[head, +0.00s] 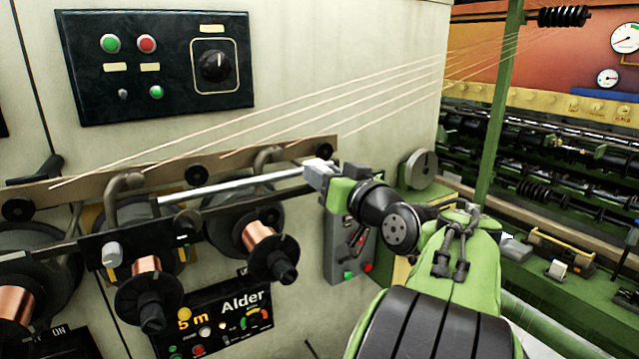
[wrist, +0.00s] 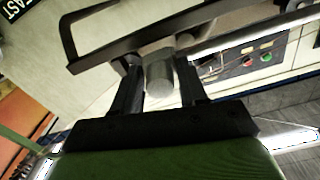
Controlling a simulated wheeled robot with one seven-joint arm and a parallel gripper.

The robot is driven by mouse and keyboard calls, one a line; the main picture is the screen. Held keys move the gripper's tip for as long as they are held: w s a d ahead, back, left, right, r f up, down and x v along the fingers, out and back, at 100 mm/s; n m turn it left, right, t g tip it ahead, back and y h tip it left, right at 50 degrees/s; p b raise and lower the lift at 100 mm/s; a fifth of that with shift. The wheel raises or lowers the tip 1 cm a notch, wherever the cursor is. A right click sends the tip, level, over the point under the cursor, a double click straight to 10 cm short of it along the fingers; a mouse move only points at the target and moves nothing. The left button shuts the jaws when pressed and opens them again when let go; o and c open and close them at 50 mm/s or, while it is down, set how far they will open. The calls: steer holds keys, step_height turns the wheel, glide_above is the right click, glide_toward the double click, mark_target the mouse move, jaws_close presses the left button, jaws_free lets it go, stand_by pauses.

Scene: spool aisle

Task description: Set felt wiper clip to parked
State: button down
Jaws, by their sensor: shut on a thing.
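My gripper (wrist: 160,88) is at the right end of the brown thread board, beside the copper spools, in the head view (head: 320,172). In the wrist view its two dark fingers stand on either side of a short grey cylindrical part (wrist: 159,72), and it is shut on that part. I cannot tell for certain whether this part is the felt wiper clip; no label for it is readable. The fingertips are partly hidden behind a dark bar in the wrist view.
A shiny rod (head: 235,186) runs left from my gripper. Several pale threads (head: 330,104) slant above it. Copper spools (head: 258,235) stick out below. A grey button box (head: 348,245) hangs just under my gripper. A green post (head: 497,110) stands at right.

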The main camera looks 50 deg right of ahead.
steer(key=shift+s+d, duration=0.1)
steer(key=shift+d, duration=0.1)
steer(key=c, duration=0.9)
jaws_free()
steer(key=shift+o, duration=0.5)
steer(key=shift+d, duration=0.2)
steer(key=shift+a, duration=0.15)
steer(key=b+v, duration=0.4)
steer(key=v, duration=1.1)
steer(key=shift+s+a, duration=0.2)
steer(key=shift+s, duration=0.15)
